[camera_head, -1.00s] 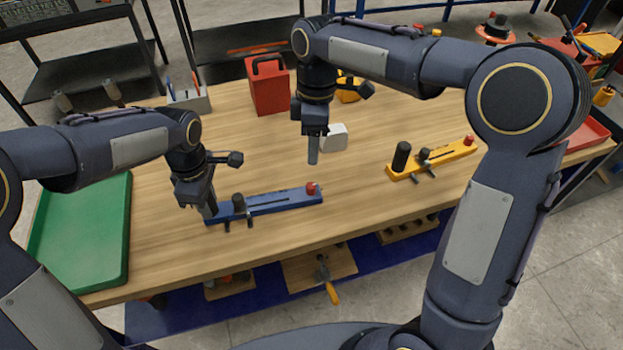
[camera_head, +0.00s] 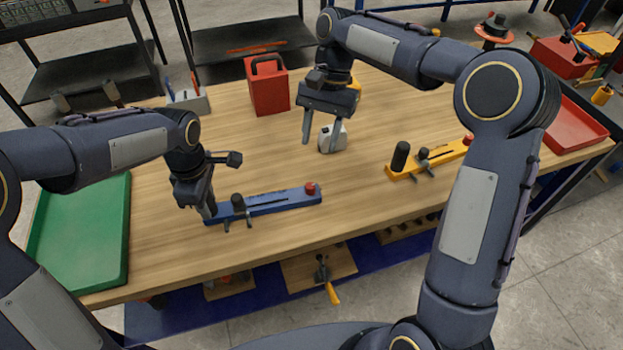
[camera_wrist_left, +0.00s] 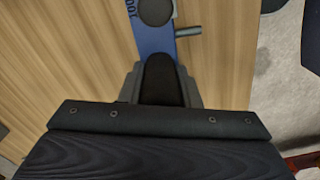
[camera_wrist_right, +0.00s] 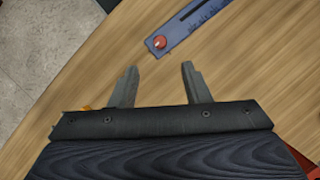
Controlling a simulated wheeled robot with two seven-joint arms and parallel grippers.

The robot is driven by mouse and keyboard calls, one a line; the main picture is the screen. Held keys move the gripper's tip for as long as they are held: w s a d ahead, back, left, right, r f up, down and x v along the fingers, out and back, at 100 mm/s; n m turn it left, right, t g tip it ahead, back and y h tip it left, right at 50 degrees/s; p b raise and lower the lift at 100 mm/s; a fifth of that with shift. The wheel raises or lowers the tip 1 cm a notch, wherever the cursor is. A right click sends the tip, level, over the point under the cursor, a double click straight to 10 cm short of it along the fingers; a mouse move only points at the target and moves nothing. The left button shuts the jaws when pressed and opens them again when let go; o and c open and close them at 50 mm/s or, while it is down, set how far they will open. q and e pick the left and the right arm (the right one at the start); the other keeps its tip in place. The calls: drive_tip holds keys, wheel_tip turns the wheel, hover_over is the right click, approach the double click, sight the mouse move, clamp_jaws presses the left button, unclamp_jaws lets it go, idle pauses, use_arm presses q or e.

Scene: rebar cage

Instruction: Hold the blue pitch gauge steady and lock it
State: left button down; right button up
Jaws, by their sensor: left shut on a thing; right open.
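The blue pitch gauge (camera_head: 270,202) lies flat on the wooden table, a long bar with a black knob (camera_head: 238,201) towards its left end and a red knob (camera_head: 311,188) at its right end. My left gripper (camera_head: 210,213) is shut on the black grip at the gauge's left end. This black grip (camera_wrist_left: 163,80) shows between the fingers in the left wrist view. My right gripper (camera_head: 321,138) is open and empty, up and behind the gauge's right end, apart from it. The right wrist view shows the red knob (camera_wrist_right: 160,43) beyond its open fingers (camera_wrist_right: 158,78).
A yellow gauge (camera_head: 430,159) lies to the right. A white object (camera_head: 326,145) is partly behind my right gripper. A red box (camera_head: 268,92) stands at the back, a green tray (camera_head: 118,222) at the left, a red tray (camera_head: 573,125) at the right. The table between both gauges is clear.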

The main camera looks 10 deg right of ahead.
sight(311, 185)
drive_tip(key=x, duration=1.1)
drive_tip(key=shift+f, duration=0.1)
clamp_jaws()
